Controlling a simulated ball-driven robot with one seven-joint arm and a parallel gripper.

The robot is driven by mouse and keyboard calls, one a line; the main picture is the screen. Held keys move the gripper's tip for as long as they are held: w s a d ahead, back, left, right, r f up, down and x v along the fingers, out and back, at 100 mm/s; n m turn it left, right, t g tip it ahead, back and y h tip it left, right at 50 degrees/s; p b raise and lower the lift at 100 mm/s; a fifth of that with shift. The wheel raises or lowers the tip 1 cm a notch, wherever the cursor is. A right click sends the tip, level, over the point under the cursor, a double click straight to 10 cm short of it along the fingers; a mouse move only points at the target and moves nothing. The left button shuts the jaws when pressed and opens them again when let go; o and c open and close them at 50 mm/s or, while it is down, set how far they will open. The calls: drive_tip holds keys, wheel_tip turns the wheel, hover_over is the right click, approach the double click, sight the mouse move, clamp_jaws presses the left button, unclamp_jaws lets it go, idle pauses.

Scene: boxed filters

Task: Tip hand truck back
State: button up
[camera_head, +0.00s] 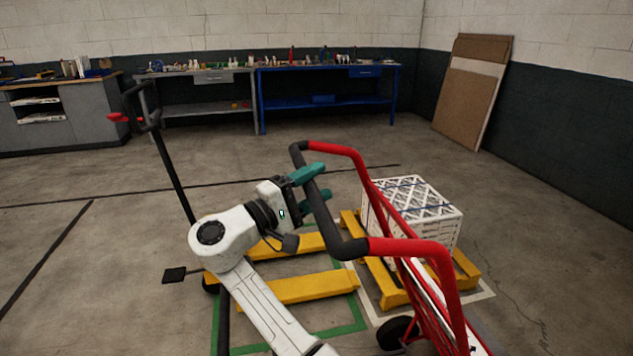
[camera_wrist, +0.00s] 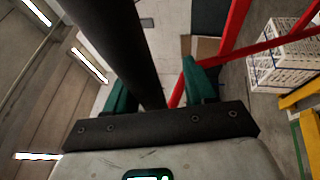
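The red hand truck (camera_head: 440,268) stands at the right in the head view, its black-gripped handle loop (camera_head: 335,232) towards me. One black wheel (camera_head: 396,333) shows on the floor; its lower end is cut off, and I cannot tell how far it leans. My gripper (camera_head: 310,184) has its teal fingers on either side of the black handle grip. In the wrist view, the black bar (camera_wrist: 120,45) passes between the fingers, close to the left one, with a gap before the right one. The gripper looks open around it.
White boxed filters (camera_head: 408,207) sit on a yellow pallet (camera_head: 391,292) behind the hand truck. A pallet jack with yellow forks (camera_head: 310,287) and a black upright handle (camera_head: 172,165) stands left. Workbenches (camera_head: 330,101) and leaning boards (camera_head: 466,100) line the walls. Floor at far left is clear.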

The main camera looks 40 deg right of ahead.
drive_tip(key=shift+r, duration=0.15)
idle(0.3)
drive_tip(key=b+v, duration=0.1)
drive_tip(key=v, duration=1)
drive_tip(key=shift+d, duration=0.1)
